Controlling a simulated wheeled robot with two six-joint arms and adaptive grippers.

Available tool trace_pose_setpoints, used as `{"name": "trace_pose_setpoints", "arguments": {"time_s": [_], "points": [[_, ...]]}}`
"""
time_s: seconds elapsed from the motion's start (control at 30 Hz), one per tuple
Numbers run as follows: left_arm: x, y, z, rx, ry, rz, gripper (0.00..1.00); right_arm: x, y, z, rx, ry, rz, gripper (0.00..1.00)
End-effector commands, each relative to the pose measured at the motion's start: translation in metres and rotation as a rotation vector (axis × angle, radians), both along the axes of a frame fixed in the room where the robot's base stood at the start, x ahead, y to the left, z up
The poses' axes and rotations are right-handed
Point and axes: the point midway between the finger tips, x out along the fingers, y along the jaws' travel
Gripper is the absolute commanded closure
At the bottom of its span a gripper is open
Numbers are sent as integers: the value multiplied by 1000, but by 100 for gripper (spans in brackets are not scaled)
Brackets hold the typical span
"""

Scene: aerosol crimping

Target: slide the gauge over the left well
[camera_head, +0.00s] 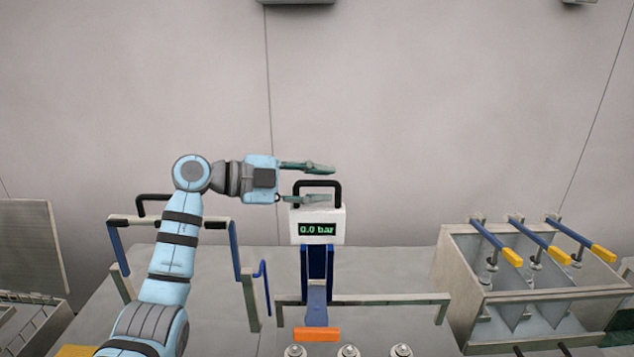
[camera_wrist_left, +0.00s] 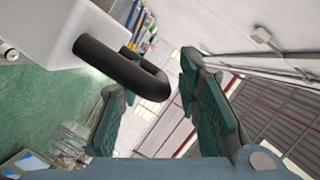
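The gauge (camera_head: 318,218) is a white box with a green "0.0 bar" display and a black loop handle (camera_head: 318,183) on top. It stands on a blue upright at a crossbar, with an orange piece (camera_head: 316,334) below. Metal round tops show at the bottom edge; the leftmost (camera_head: 295,351), probably the left well, is cut off by the frame. My left gripper (camera_head: 331,184) is open, its fingers above and below the handle's top bar in the head view. In the left wrist view the handle (camera_wrist_left: 125,68) reaches toward the gap between the open fingers (camera_wrist_left: 160,105). My right gripper is out of view.
The metal crossbar (camera_head: 390,299) runs to the right of the gauge. A frame with blue posts (camera_head: 234,250) stands left, behind my arm. The grey wall behind is clear.

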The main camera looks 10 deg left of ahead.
Motion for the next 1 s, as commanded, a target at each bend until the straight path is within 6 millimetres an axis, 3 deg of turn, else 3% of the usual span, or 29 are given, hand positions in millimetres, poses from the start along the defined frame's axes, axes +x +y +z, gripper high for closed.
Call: {"name": "trace_pose_setpoints", "arguments": {"time_s": [0.1,0.3,0.6,0.83,1.0], "points": [[0,0,0,0,0,0,72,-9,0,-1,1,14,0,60],[0,0,0,-1,1,0,100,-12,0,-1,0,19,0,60],[0,3,-1,1,2,2,100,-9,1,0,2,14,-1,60],[-8,37,0,3,7,3,100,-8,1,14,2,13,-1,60],[-12,47,-2,3,5,2,100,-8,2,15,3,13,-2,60]]}}
